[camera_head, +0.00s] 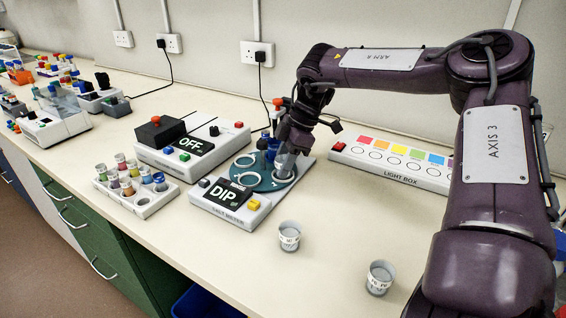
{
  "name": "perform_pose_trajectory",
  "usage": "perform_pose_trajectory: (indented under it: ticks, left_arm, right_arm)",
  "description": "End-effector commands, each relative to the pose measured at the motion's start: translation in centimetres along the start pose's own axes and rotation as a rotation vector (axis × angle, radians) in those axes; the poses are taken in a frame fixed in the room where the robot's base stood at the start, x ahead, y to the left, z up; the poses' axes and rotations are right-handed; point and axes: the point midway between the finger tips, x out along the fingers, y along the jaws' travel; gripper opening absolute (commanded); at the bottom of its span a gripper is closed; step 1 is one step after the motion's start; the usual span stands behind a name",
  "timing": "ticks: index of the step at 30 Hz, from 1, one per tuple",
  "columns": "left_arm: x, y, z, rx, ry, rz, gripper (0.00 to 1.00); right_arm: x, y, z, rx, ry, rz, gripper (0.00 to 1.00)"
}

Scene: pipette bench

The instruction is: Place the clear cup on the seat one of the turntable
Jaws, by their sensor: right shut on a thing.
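My right gripper (288,149) reaches down from the right over the turntable (262,184), a teal disc with white ring seats. It is shut on a clear cup (285,166), which is upright at the right side of the disc, over or in a ring seat. I cannot tell whether the cup's base touches the disc. Any seat number there is too small to read. A blue item (267,145) stands at the back of the disc, partly hidden by the gripper. My left gripper is not in view.
The salt meter (229,203), its display reading DIP, stands in front of the turntable. Two labelled cups (289,236) (380,278) stand on the bench. A rack of vials (140,200) is left, a box reading OFF (194,148) behind, the light box (392,165) right.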

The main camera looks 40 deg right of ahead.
Motion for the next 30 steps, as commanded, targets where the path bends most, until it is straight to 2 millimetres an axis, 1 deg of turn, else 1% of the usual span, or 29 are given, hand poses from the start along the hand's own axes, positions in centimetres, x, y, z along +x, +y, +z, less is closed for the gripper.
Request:
perform_pose_trajectory:
  ticks: [11, 12, 16, 25, 28, 30]
  left_arm:
    - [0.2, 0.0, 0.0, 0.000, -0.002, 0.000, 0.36]
    - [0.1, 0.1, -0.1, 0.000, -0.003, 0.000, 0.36]
    - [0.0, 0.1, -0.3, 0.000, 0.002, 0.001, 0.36]
    - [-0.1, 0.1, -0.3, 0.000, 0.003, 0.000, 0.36]
    - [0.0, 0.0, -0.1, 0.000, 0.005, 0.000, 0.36]
    - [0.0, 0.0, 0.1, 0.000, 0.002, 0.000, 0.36]
  right_arm:
    - [0.4, 0.0, 0.1, -0.002, 0.001, 0.002, 0.15]
    - [0.3, 0.0, 0.1, -0.002, 0.001, 0.002, 0.43]
    - [0.3, 0.0, 0.1, -0.002, 0.000, 0.001, 0.59]
    - [0.2, 0.0, 0.0, -0.002, 0.001, 0.002, 0.59]
    - [-0.6, 0.1, 0.0, -0.002, 0.000, 0.004, 0.59]
    - [-1.6, 0.1, -0.1, -0.004, 0.000, 0.005, 0.59]
